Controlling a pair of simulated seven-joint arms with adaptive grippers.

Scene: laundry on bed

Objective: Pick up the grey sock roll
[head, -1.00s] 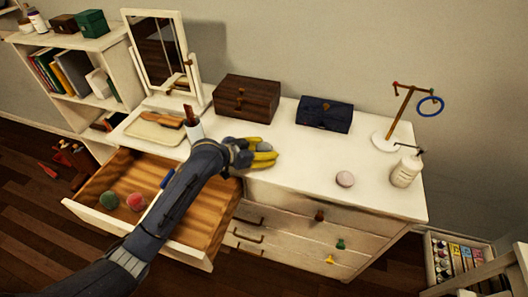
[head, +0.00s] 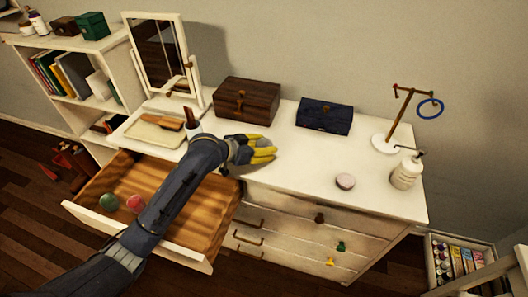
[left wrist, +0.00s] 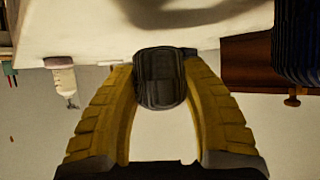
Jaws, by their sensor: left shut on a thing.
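The grey sock roll (left wrist: 160,78) is dark grey and sits between the yellow fingertips of my left gripper (left wrist: 160,85) in the left wrist view. The fingers touch it on both sides. In the head view my left gripper (head: 264,151) is shut at the top of the white dresser (head: 300,170), near its front edge above the drawers. The sock roll is hidden by the fingers there. My right gripper is not in view.
An open drawer (head: 190,240) holds a green ball (head: 109,201) and a red ball (head: 136,203). A wooden box (head: 246,101), a dark blue box (head: 324,116), a jewellery stand (head: 386,141), a pale round item (head: 345,181) and a bottle (head: 406,172) stand on the dresser.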

